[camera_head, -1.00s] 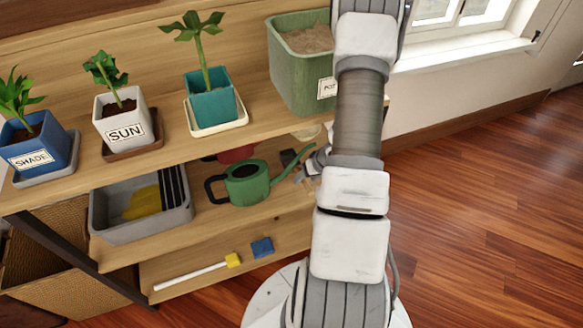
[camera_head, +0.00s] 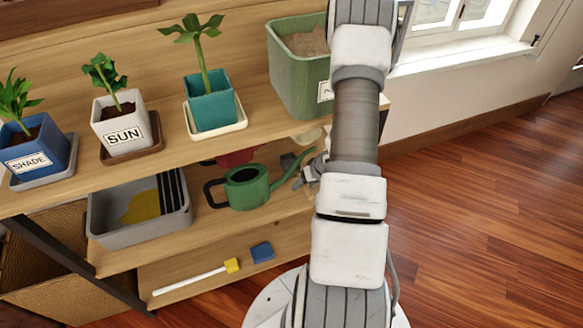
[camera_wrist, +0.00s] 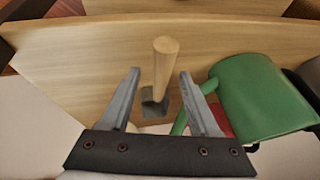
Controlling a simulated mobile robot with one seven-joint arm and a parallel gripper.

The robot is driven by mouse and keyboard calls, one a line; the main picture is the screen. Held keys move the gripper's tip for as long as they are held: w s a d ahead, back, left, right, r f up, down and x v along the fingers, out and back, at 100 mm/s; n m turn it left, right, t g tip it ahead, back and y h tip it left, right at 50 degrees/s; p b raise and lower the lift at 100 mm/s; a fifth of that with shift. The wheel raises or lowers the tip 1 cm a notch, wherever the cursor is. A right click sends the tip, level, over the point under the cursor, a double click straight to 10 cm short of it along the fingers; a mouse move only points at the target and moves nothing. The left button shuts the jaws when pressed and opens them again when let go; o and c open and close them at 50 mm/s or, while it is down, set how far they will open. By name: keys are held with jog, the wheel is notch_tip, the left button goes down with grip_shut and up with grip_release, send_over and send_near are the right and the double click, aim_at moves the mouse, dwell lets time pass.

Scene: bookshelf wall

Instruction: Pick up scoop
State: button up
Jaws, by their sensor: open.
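The scoop (camera_wrist: 166,58) shows in the wrist view as a light wooden handle above a small grey part on the shelf wood. My gripper (camera_wrist: 160,73) is open, with one finger on each side of the handle in the picture. Gaps show on both sides, and I cannot tell the depth between fingers and handle. In the head view my gripper (camera_head: 307,176) is partly hidden behind my arm, at the right part of the middle shelf.
A green watering can (camera_head: 246,186) stands just left of my gripper; in the wrist view it is close on the right (camera_wrist: 258,98). A grey bin (camera_head: 140,212) is further left. Potted plants and a green planter (camera_head: 297,78) stand on the shelf above. Open floor lies right.

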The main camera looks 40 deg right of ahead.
grip_shut()
jog(key=shift+r, duration=0.15)
dwell(0.4)
notch_tip(320, 180, up, 5)
jog(key=p, duration=0.3)
jog(key=s+d+r+p, duration=0.6)
jog(key=s+d+p, duration=0.1)
jog(key=s+d, duration=0.1)
jog(key=shift+d+r+p, duration=0.15)
jog(key=shift+d+p, duration=0.05)
jog(key=shift+p, duration=0.1)
jog(key=shift+s, duration=0.15)
